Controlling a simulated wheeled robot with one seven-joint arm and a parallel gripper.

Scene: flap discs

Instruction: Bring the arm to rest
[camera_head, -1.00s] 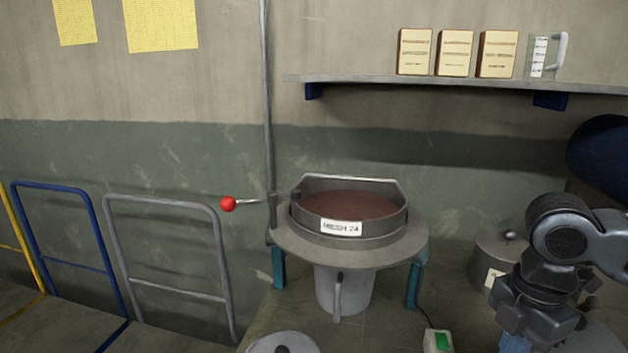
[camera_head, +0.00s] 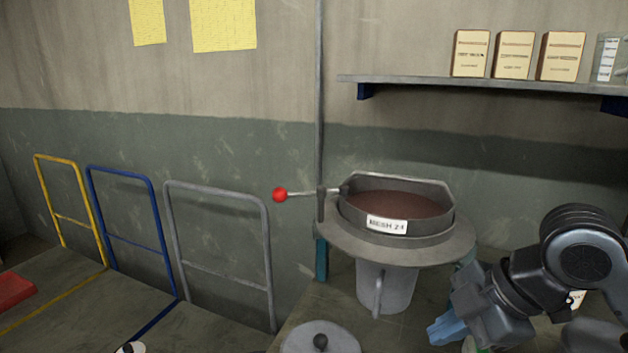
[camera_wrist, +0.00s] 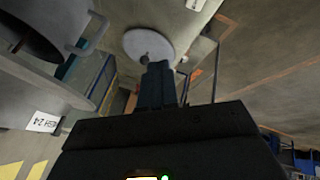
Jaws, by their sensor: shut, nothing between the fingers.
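My gripper (camera_head: 443,332) is at the lower right of the head view, with its blue fingers pointing down and to the left. The fingers are together and hold nothing. In the wrist view my gripper (camera_wrist: 156,70) shows its blue fingers closed, with a round grey lid with a knob (camera_wrist: 148,46) beyond their tips. The gripper is in front and to the right of the sieve stand and touches nothing that I can see. Part of my arm covers the right end of the bench.
A round sieve marked MESH 24 (camera_head: 388,224) holds reddish-brown grit above a grey jug (camera_head: 385,290). A red-knobbed lever (camera_head: 280,195) sticks out left. A lidded pot (camera_head: 320,340) stands in front. Rails (camera_head: 222,192) stand left. A wall shelf (camera_head: 470,83) holds boxes.

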